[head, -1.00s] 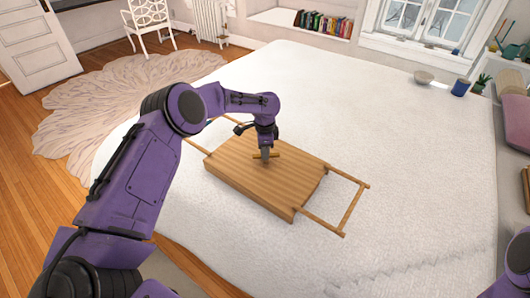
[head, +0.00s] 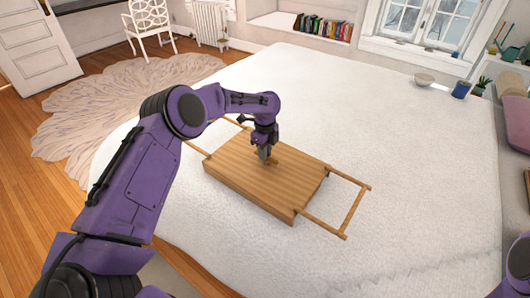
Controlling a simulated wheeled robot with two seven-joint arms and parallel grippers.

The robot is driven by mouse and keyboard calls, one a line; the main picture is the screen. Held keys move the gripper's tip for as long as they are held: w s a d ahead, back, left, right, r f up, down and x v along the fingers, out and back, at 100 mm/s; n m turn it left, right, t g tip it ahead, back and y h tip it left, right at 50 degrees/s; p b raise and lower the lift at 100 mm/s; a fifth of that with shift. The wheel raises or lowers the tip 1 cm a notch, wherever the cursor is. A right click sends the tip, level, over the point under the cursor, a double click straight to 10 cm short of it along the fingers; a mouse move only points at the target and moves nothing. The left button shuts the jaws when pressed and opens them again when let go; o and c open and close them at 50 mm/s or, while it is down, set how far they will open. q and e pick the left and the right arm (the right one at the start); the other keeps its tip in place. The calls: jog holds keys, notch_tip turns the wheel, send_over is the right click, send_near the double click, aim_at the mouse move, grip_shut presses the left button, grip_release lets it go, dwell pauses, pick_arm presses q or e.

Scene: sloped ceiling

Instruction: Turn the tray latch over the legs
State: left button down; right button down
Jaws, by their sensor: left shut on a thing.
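The wooden tray (head: 240,187) lies flat on the white bed, its broad plank face up. A U-shaped wooden leg frame (head: 352,213) sticks out from its right end, flat over the bed. The other leg frame (head: 196,149) sticks out at the far left end, partly hidden behind my left arm. The small wooden latch (head: 273,161) is near the middle of the upper face, mostly hidden by my left gripper (head: 266,158). That gripper points down and is shut on the latch. My right gripper is out of view; only a piece of its arm shows at the lower right edge.
The white bed (head: 400,160) has wide free room around the tray. A bowl (head: 424,79), a blue cup (head: 460,89) and a plant (head: 482,85) stand beyond its far right edge.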

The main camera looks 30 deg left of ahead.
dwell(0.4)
pick_arm(q)
jog(key=c, duration=1)
grip_release()
jog(key=shift+c, duration=0.2)
notch_tip(320, 180, up, 10)
jog(key=b, duration=0.1)
jog(key=shift+r, duration=0.25)
jog(key=shift+r, duration=0.1)
